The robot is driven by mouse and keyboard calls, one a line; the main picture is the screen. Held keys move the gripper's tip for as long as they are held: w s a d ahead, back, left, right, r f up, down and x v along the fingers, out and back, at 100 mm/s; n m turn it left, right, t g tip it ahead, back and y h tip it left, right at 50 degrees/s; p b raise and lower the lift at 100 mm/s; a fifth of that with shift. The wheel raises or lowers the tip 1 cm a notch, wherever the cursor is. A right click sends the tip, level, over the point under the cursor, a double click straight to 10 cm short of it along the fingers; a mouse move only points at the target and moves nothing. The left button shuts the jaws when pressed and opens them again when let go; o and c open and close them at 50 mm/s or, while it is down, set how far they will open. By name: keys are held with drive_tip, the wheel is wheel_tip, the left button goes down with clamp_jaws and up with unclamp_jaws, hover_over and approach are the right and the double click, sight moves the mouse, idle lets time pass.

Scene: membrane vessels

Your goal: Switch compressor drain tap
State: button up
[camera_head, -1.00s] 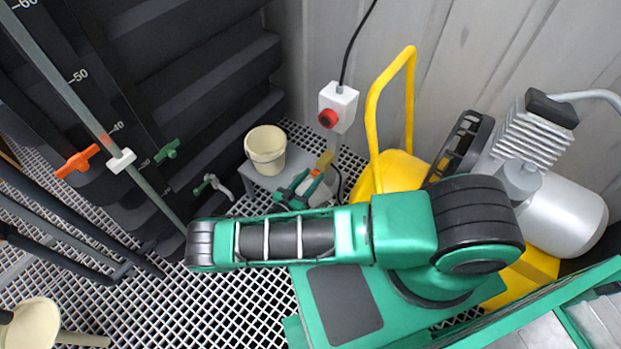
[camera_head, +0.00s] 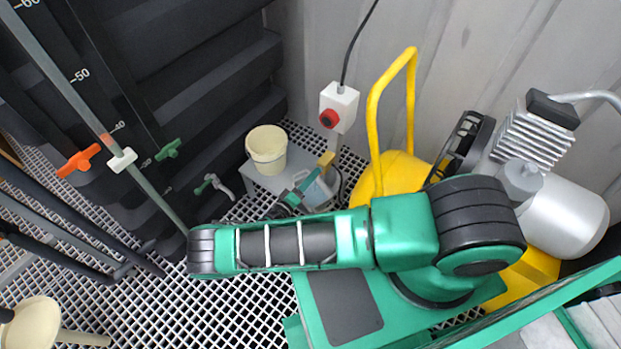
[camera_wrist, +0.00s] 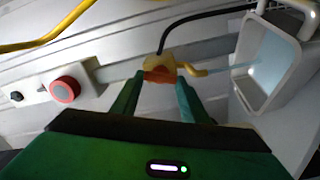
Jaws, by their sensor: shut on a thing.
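A small brass-yellow tap with an orange part (camera_wrist: 160,68) sits at the tips of my gripper (camera_wrist: 160,78) in the wrist view. Its two green fingers are shut on the orange part, one on each side. A yellow spout points right from the tap, and a pale blue streak runs from it towards an open pale container (camera_wrist: 236,88) with bluish contents. The silver compressor tank (camera_head: 572,215) stands at the right.
A white box with a red button (camera_head: 328,118) hangs on the wall; a cream bucket (camera_head: 266,150) stands on a grey bench. A yellow handle frame (camera_head: 374,110) rises close by on the right. Orange and green valves (camera_head: 78,161) are at the left. A black cable runs up the wall.

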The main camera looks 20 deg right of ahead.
drive_tip(key=shift+w+a+f+n, duration=0.1)
drive_tip(key=shift+a+n, duration=0.05)
drive_tip(key=shift+n, duration=0.45)
drive_tip(key=shift+w+a+n, duration=0.1)
drive_tip(key=shift+n, duration=0.5)
drive_tip(key=o, duration=1.1)
drive_tip(key=shift+c, duration=0.2)
drive_tip(key=shift+d, duration=0.1)
drive_tip(key=shift+s, duration=0.1)
drive_tip(key=v, duration=1)
drive_tip(key=shift+s+a, duration=0.2)
drive_tip(key=shift+a, duration=0.15)
